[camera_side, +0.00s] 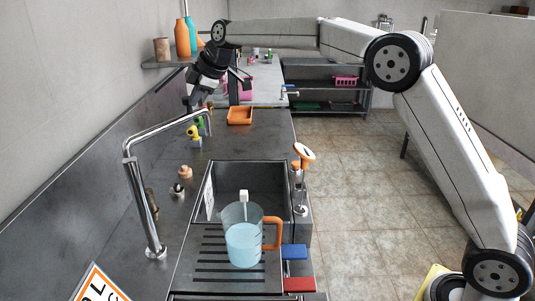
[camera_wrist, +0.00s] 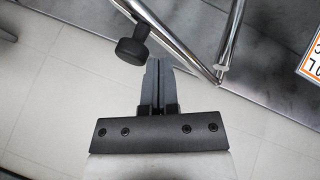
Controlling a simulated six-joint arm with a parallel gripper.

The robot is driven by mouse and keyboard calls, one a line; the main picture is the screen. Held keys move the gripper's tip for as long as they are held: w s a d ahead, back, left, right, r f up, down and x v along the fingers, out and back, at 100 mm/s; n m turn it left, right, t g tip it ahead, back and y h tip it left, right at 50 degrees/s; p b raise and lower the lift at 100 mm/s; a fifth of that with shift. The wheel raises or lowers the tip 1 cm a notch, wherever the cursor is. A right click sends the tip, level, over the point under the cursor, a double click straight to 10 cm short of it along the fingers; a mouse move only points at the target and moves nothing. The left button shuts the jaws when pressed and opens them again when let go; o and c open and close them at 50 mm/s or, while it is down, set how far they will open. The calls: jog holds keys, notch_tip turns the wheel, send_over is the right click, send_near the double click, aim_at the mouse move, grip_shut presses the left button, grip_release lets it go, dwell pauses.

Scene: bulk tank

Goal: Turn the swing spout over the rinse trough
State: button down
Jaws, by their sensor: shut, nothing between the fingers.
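The chrome swing spout (camera_side: 137,200) rises from the bench on the left. Its upper arm runs back and right, ending above the bench beyond the basin. The basin (camera_side: 275,170), which looks like the rinse trough, lies to the right of the spout; the spout end is not over it. My gripper (camera_side: 188,104) is near the spout's far end, pointing down. In the wrist view my gripper (camera_wrist: 158,65) is shut and empty. Chrome tubing (camera_wrist: 232,35) passes ahead of the fingers, with a black knob (camera_wrist: 133,48) to their left. I cannot tell whether the fingers touch the tubing.
A jug of blue liquid (camera_side: 243,245) with an orange handle stands on the slatted grate by the basin. Yellow-green valves (camera_side: 195,131) and an orange tray (camera_side: 240,116) are near the spout end.

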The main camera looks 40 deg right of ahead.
jog(key=s+d+r, duration=0.1)
jog(key=s+r, duration=0.7)
jog(key=shift+s+r, duration=0.35)
jog(key=shift+d, duration=0.1)
jog(key=s+d+f+m+g+h, duration=0.15)
jog(key=s+f+m, duration=0.3)
jog(key=f, duration=0.45)
jog(key=s+d+f+m, duration=0.25)
jog(key=s+f, duration=0.35)
jog(key=f, duration=0.4)
jog(key=s+d+f+m+g, duration=0.1)
jog(key=s+f+m, duration=0.2)
jog(key=s+f, duration=0.3)
jog(key=s+d+f+m+g+h, duration=0.1)
jog(key=s+f+m, duration=0.2)
jog(key=s+f, duration=0.3)
jog(key=s, duration=0.5)
jog(key=shift+f, duration=0.35)
